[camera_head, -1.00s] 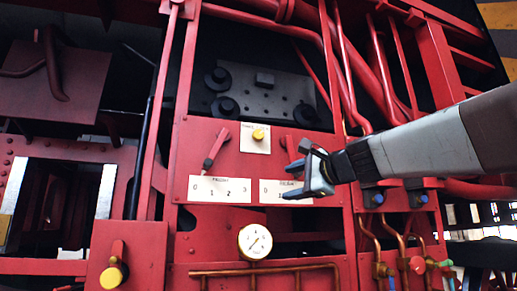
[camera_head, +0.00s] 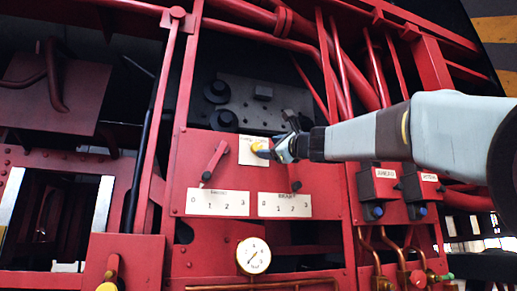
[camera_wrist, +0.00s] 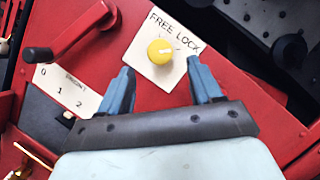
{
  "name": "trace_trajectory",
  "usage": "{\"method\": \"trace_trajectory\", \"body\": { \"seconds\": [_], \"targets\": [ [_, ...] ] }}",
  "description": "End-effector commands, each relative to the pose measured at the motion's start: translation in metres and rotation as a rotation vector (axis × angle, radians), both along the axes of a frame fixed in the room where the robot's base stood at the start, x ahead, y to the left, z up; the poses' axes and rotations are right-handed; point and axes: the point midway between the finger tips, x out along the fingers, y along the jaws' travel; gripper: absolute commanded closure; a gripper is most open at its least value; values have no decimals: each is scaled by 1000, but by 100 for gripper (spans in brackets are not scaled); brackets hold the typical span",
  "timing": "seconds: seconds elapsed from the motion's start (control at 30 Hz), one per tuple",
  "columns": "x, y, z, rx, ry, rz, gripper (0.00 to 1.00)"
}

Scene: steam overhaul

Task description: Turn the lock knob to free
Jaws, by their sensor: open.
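The lock knob (camera_wrist: 160,51) is a small round yellow knob with a pale pointer line. It sits on a white plate (camera_wrist: 184,72) lettered FREE and LOCK; the pointer's exact setting is hard to tell. In the head view my gripper (camera_head: 276,149) comes from the right. Nothing is between the fingers.
A red lever (camera_head: 214,161) stands left of the plate, above a scale plate (camera_head: 217,202) numbered 0 to 3. A second lever (camera_head: 294,172) is close below my gripper. A gauge (camera_head: 253,256) sits lower. Black bolts (camera_wrist: 290,50) protrude to the right.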

Motion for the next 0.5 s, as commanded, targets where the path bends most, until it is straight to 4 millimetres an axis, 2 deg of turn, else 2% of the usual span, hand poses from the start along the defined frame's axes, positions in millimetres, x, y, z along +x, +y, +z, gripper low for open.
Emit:
{"method": "trace_trajectory", "body": {
  "seconds": [0.2,0.5],
  "targets": [
    [27,19,8,-1,0,1,36],
    [46,33,16,-1,-1,0,36]
  ]
}}
